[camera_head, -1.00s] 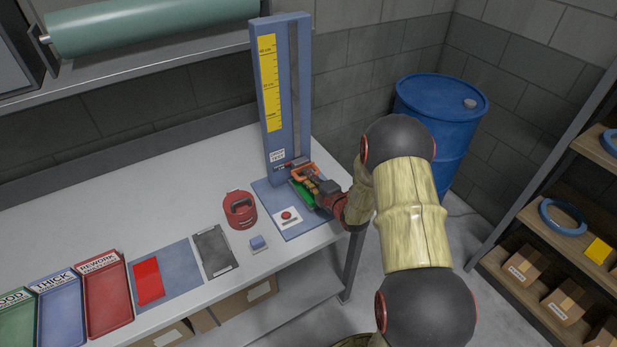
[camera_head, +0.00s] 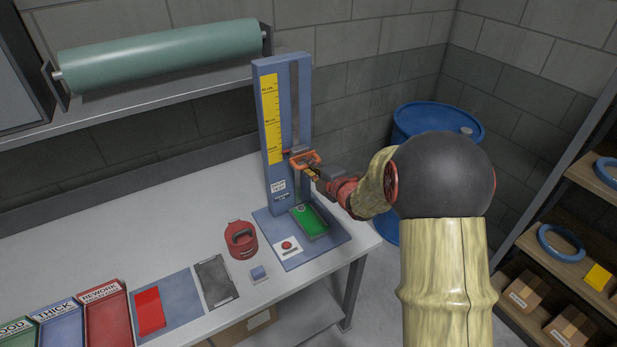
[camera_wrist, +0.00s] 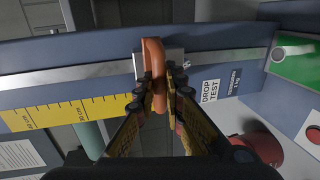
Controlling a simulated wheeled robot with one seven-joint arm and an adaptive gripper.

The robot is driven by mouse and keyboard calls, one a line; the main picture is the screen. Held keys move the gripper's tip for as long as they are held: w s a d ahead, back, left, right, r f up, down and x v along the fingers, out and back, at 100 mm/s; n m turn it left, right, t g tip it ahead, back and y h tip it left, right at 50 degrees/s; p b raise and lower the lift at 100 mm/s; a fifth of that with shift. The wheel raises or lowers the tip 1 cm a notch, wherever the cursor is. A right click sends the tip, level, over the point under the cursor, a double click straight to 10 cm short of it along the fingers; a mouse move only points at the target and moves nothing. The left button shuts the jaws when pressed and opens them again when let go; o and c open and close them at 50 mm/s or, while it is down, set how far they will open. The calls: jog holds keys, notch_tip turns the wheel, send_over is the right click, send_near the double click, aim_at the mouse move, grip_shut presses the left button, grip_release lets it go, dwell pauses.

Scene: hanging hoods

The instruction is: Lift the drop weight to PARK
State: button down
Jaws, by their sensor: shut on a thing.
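The drop test stand (camera_head: 270,115) is a blue upright column with a metal rail and a yellow height scale. The drop weight's orange handle (camera_head: 306,157) is on the rail beside the lower part of the scale, well above the base. My gripper (camera_head: 312,168) is shut on this handle. In the wrist view the orange handle (camera_wrist: 153,65) sits between the fingers of my gripper (camera_wrist: 163,84), with a grey block behind it against the rail. A green pad (camera_head: 310,220) lies on the base below the weight. I cannot make out a PARK mark.
A red button (camera_head: 286,244) sits on a white plate at the base. A blue drum (camera_head: 430,120) stands behind my arm.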

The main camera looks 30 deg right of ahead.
jog(key=shift+r, duration=1)
jog(key=c, duration=1.9)
grip_release()
jog(key=shift+f, duration=0.1)
jog(key=shift+s, duration=0.25)
jog(key=v, duration=1.1)
jog(key=shift+s, duration=0.25)
